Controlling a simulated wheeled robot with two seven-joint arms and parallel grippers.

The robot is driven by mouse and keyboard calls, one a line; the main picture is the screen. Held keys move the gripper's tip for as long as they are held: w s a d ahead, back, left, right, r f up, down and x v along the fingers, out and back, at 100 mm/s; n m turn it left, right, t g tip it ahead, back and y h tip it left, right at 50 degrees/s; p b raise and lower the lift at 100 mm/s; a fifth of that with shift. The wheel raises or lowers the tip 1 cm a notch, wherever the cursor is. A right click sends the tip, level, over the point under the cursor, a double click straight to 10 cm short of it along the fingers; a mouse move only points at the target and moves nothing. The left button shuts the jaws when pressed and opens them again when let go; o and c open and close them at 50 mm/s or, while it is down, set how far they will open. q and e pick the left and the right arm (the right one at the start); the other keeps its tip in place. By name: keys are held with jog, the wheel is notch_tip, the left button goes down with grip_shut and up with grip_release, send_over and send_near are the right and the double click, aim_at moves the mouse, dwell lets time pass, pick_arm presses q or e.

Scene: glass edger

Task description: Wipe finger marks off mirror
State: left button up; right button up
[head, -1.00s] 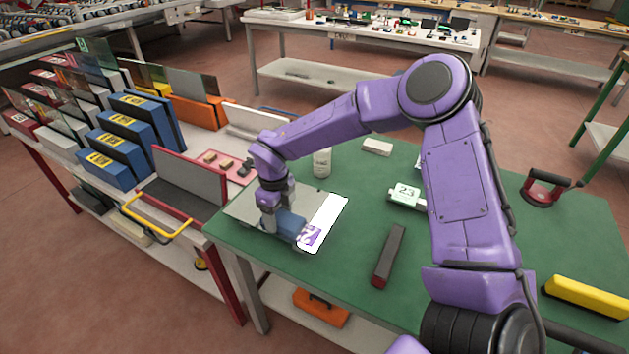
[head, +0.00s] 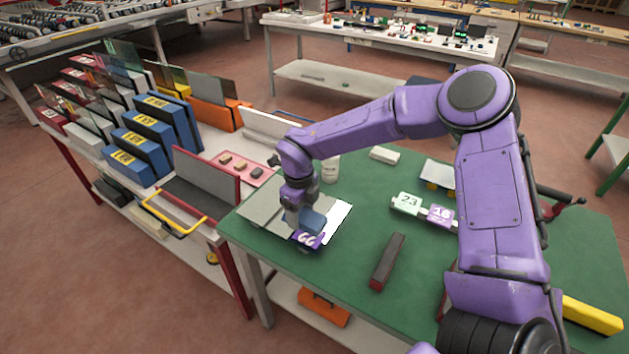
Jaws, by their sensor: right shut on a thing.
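The mirror (head: 262,209) lies flat on the green table near its front left corner, grey on the left and bright white on the right. My right gripper (head: 305,212) points down over the mirror and is shut on a blue pad (head: 313,220). The pad is on or just above the mirror; contact is hard to tell. A purple patch with white digits shows at the pad's near side; I cannot tell if it is a print or a reflection. No finger marks can be made out. My left gripper is not in view.
Racks with blue blocks (head: 150,135) stand left. My right arm spans the table's right half.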

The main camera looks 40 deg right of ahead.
jog(key=shift+r+p, duration=1.1)
jog(key=shift+r, duration=0.5)
